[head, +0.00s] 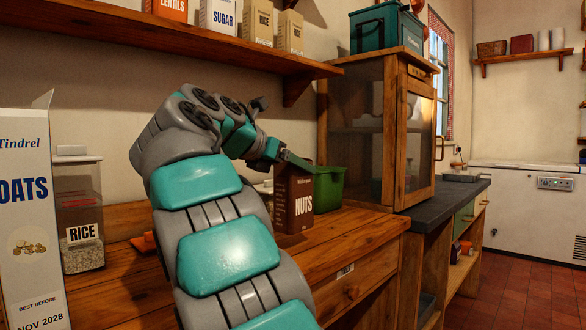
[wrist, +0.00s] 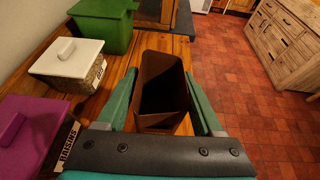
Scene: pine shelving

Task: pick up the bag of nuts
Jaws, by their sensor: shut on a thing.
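The bag of nuts (head: 294,208) is a brown upright bag with "NUTS" on its front, at the pine counter in the head view. In the wrist view the bag (wrist: 147,121) shows from above, its top open and its inside dark. My gripper (head: 297,163) comes down on it from the upper left. In the wrist view my gripper (wrist: 160,78) has one green finger on each side of the bag and is shut on it. I cannot tell whether the bag's base touches the counter. Its far side is hidden.
A green bin (head: 328,188) stands just behind the bag. A white-lidded jar (wrist: 72,60) and a purple-lidded raisins container (wrist: 30,130) are to its left in the wrist view. The oats box (head: 30,200) and rice jar (head: 80,215) stand left. A glass-door cabinet (head: 392,130) is right.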

